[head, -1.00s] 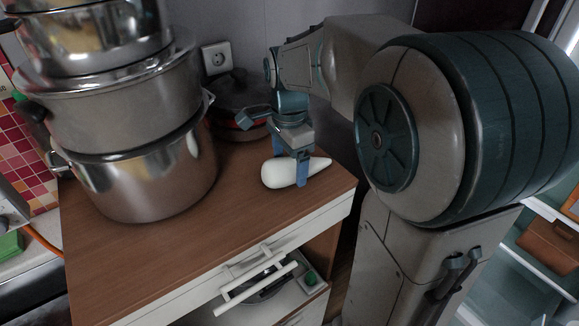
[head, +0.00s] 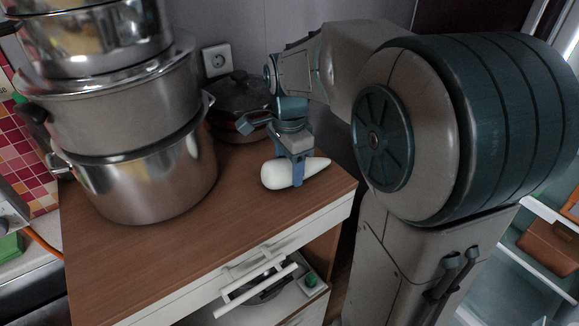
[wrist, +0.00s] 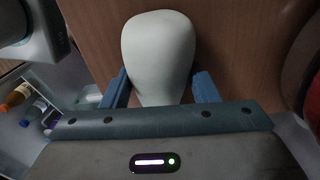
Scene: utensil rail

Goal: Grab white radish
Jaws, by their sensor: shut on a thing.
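The white radish (head: 281,175) lies on the brown wooden counter near its right end, its thick end to the left and its tapered tip to the right. My gripper (head: 298,174) comes down over it from above, shut on it, with one blue finger showing on its near side. In the wrist view the radish (wrist: 160,58) sits between the two blue fingers (wrist: 161,88), one on each side. Its narrow end is hidden behind the gripper body. I cannot tell whether it is clear of the counter.
Large stacked steel pots (head: 140,175) stand on the counter (head: 215,225) to the left. A dark lidded pan (head: 238,95) stands behind, close to my gripper. The counter in front of the radish is clear.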

